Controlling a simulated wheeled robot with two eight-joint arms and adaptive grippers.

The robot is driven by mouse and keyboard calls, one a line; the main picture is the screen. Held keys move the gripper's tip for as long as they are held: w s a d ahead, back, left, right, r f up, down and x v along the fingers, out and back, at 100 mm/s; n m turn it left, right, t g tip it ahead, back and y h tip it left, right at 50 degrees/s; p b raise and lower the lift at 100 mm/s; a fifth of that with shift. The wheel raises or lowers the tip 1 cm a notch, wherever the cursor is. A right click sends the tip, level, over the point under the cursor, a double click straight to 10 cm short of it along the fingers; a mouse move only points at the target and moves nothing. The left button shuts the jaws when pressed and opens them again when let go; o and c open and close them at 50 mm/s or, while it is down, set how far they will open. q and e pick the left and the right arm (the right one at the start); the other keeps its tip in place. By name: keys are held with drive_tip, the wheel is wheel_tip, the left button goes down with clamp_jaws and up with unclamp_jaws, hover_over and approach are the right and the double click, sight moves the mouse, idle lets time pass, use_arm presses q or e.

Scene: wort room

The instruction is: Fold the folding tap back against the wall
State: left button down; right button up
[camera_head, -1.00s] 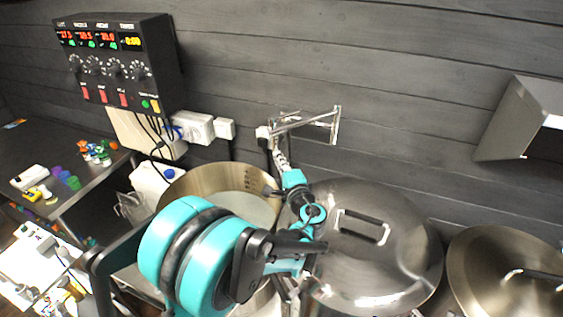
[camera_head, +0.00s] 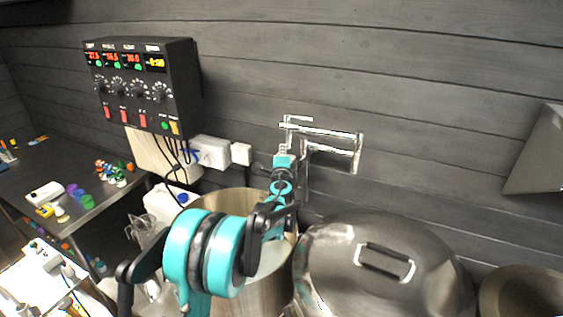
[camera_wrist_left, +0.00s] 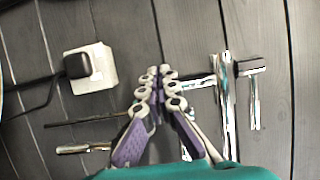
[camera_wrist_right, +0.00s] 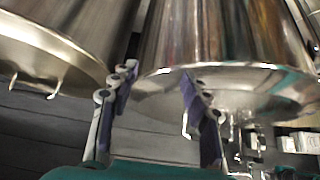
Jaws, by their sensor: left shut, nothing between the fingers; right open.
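The chrome folding tap (camera_head: 335,133) is on the dark plank wall above the pots. Its bars stretch left and right, and a pipe hangs down. My left gripper (camera_head: 283,152) points up at the wall by the tap's left end. In the left wrist view, its fingertips (camera_wrist_left: 162,72) are together with nothing between them. The tap (camera_wrist_left: 228,105) lies just right of them there, and I cannot tell whether they touch. My right gripper (camera_wrist_right: 157,82) is open and empty in the right wrist view, below metal pots. It is outside the head view.
An open pot (camera_head: 235,205) stands below my left arm, with a lidded pot (camera_head: 350,285) to its right. A control box (camera_head: 145,85) and a white socket (camera_head: 210,152) are on the wall to the left. A grey hood (camera_head: 540,155) juts out at right.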

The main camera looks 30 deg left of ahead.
use_arm(q)
drive_tip(key=shift+d+x, duration=0.15)
drive_tip(key=shift+x, duration=0.65)
drive_tip(key=shift+d+x, duration=0.2)
drive_tip(key=shift+x, duration=0.6)
drive_tip(key=shift+w, duration=0.15)
